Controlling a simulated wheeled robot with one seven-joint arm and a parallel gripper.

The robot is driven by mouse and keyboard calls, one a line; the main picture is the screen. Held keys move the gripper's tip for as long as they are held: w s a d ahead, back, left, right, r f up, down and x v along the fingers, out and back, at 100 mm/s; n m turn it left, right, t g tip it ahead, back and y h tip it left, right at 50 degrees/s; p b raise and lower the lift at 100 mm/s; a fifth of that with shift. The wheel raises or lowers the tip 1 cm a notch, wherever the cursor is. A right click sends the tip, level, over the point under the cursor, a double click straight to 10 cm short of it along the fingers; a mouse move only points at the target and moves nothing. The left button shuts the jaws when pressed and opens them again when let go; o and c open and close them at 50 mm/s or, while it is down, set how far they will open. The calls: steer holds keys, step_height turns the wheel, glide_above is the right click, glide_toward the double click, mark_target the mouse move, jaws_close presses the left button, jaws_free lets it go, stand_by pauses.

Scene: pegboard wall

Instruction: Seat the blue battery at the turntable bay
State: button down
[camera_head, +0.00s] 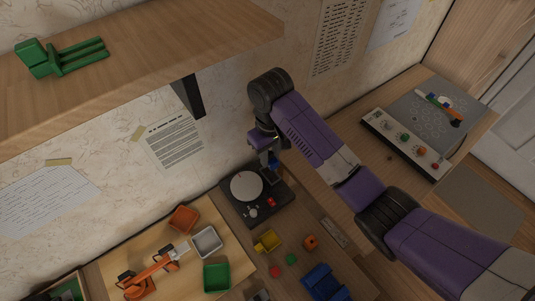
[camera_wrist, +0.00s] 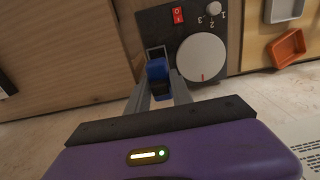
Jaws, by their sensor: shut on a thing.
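The blue battery (camera_wrist: 158,70) is between my gripper's fingers (camera_wrist: 158,85) in the wrist view, and the gripper is shut on it. The battery is at the edge of the bay (camera_wrist: 156,52), a framed slot beside the white platter. Whether it is inside the bay or just above it, I cannot tell. The black turntable (camera_wrist: 180,20) has a white platter (camera_wrist: 201,58), a red switch and a small knob. In the head view the turntable (camera_head: 265,209) stands below my gripper (camera_head: 272,161), with a bit of blue showing at the fingertips.
An orange tray (camera_head: 184,218), a grey tray (camera_head: 207,242) and a green tray (camera_head: 216,277) stand left of the turntable. A yellow object (camera_head: 267,241), small blocks and a blue object (camera_head: 323,282) lie in front. A wooden shelf (camera_head: 150,50) overhangs at upper left.

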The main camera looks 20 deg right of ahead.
mark_target(270, 176)
steer(key=shift+f+b, duration=1.8)
steer(key=shift+f, duration=0.55)
steer(key=shift+p, duration=0.95)
steer(key=shift+d+f, duration=0.1)
steer(key=shift+f, duration=0.6)
steer(key=shift+p, duration=0.3)
stand_by(0.5)
steer(key=shift+s+f, duration=0.15)
steer(key=shift+f, duration=0.7)
stand_by(1.1)
